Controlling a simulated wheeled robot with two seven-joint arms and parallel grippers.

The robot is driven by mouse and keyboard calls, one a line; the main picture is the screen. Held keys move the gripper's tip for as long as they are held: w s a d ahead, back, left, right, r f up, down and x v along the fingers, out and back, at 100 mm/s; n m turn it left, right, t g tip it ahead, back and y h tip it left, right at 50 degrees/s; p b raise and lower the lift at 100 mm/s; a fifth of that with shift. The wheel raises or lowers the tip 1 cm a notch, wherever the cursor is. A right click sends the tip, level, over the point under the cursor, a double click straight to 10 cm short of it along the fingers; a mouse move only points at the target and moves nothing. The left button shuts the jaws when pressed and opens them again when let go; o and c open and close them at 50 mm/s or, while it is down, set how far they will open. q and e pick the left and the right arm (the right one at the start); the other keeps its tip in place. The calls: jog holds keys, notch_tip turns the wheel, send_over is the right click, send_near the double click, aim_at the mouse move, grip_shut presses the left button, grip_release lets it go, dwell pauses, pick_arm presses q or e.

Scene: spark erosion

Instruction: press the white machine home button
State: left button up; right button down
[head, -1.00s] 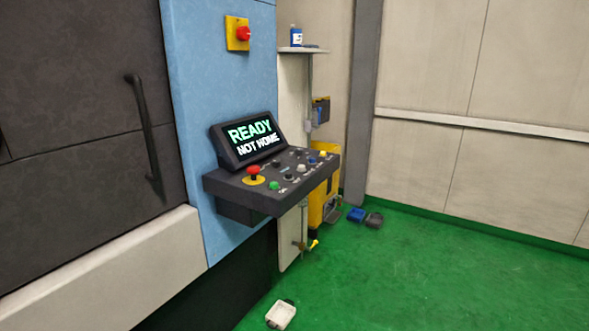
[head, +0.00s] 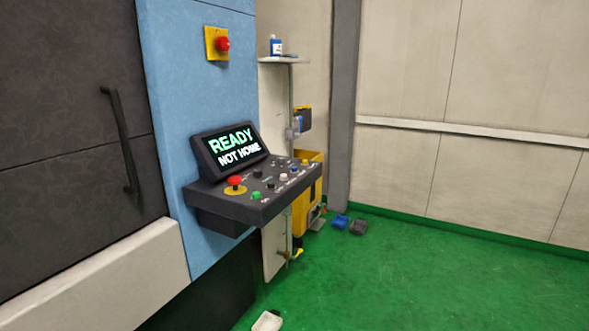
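The control panel (head: 240,207) juts out from the blue machine front at the middle left. Its tilted screen (head: 231,148) reads "READY NOT HOME". A white button (head: 283,178) sits on the panel's right half, among small dark, blue and yellow buttons. A red mushroom button (head: 235,181) on a yellow ring and a green button (head: 256,196) are on the panel's left half. The button labels are too small to read. Neither of my grippers is in view.
A red emergency stop (head: 222,44) on a yellow box is above the panel. A door handle (head: 120,140) is at the left. A shelf (head: 282,60) holds a blue bottle (head: 276,45). A white object (head: 267,322) lies on the green floor (head: 400,275), which is open at the right.

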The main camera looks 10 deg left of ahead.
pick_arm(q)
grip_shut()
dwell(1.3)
